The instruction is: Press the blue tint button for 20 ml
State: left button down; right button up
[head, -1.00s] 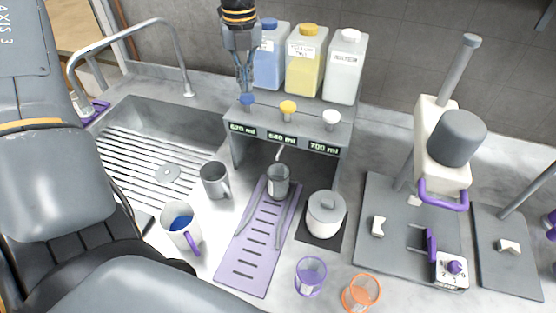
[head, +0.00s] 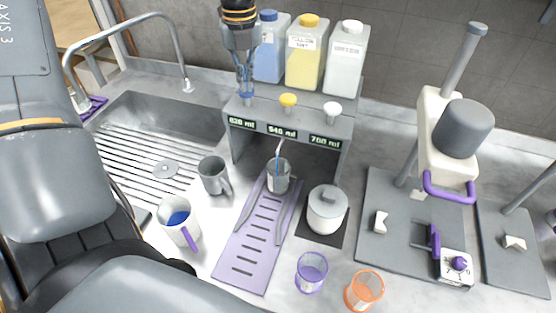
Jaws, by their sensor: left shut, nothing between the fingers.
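The dispenser (head: 300,117) stands at the back with blue, yellow and white buttons on top. My left gripper (head: 245,90) points down with its fingers shut and empty, its tips at the blue button (head: 247,99), seemingly touching it. The button is partly hidden by the fingers. A thin blue stream (head: 279,148) runs from the spout into a grey metal cup (head: 279,180) below it. The display (head: 242,122) under the blue button seems to read 620 ml, but it is small. My right gripper is not in view.
Blue (head: 268,55), yellow (head: 304,60) and white (head: 343,65) bottles stand behind the buttons. A grey mug (head: 212,174), a white mug with blue liquid (head: 176,224) and a lidded pot (head: 327,210) stand around the purple drip tray (head: 245,262). A press (head: 462,130) stands right.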

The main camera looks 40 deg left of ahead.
pick_arm(q)
jog(key=shift+f+b, duration=0.55)
jog(key=shift+f, duration=0.1)
jog(key=shift+r, duration=0.2)
jog(key=shift+r+p, duration=0.65)
jog(key=shift+r, duration=0.8)
jog(key=shift+f, duration=0.1)
jog(key=shift+f+b, duration=1.5)
jog(key=shift+b, duration=0.05)
jog(key=shift+r+p, duration=0.75)
jog(key=shift+r, duration=0.9)
